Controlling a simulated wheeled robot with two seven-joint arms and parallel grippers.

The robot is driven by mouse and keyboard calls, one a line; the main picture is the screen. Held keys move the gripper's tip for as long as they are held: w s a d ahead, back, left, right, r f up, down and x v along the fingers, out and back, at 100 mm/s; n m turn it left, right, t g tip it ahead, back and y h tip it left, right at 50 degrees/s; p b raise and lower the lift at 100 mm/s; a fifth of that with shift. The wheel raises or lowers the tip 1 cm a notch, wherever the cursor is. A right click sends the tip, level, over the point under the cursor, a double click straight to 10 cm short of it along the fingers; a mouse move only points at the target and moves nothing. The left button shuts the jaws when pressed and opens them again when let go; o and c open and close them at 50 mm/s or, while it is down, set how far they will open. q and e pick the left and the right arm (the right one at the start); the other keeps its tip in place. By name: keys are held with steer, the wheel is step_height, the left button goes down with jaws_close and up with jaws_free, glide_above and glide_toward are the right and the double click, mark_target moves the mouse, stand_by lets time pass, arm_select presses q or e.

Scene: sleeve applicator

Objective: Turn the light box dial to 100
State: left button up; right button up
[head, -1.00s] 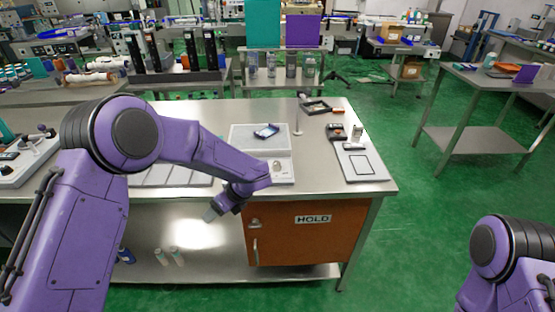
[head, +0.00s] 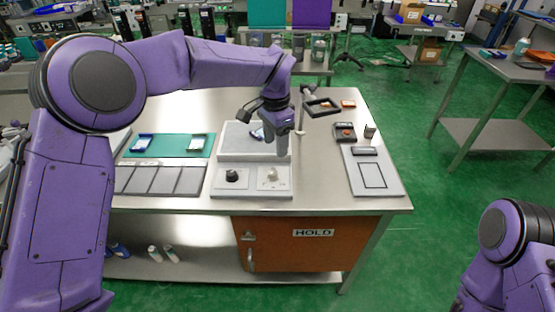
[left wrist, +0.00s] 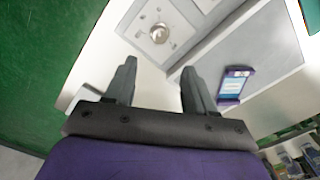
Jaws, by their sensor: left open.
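The light box (head: 253,155) is a pale box on the steel table with a raised rear panel. Its low front part carries a black knob (head: 232,175) at left and a pale, silvery dial (head: 272,174) at right. The silvery dial also shows in the left wrist view (left wrist: 159,33), beyond the fingertips. I cannot read its scale. My left gripper (head: 282,148) hangs over the box, just behind the silvery dial. In the left wrist view its fingers (left wrist: 157,76) are apart with nothing between them. My right arm shows at lower right; its gripper is out of frame.
A small blue-purple device (left wrist: 236,84) lies on the rear panel. A teal mat (head: 170,146) with small items and grey panels (head: 160,180) lie left. A dark tray (head: 322,107), a black device (head: 344,131) and a white board (head: 374,175) lie right.

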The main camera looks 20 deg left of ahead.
mark_target(273, 172)
arm_select(q)
steer(key=f, duration=0.1)
steer(key=s+f+p, duration=0.1)
steer(key=f, duration=0.1)
steer(key=shift+s+a, duration=0.1)
steer(key=shift+s, duration=0.05)
steer(key=f, duration=0.2)
steer(key=f+p, duration=0.1)
steer(key=f, duration=0.3)
steer(key=shift+w+a+f, duration=0.1)
steer(key=shift+w+f, duration=0.1)
steer(key=shift+w, duration=0.05)
steer(key=shift+s, duration=0.15)
arm_select(e)
steer(key=r, duration=0.2)
steer(key=shift+s+r, duration=0.3)
steer(key=shift+r, duration=0.1)
arm_select(q)
jaws_close()
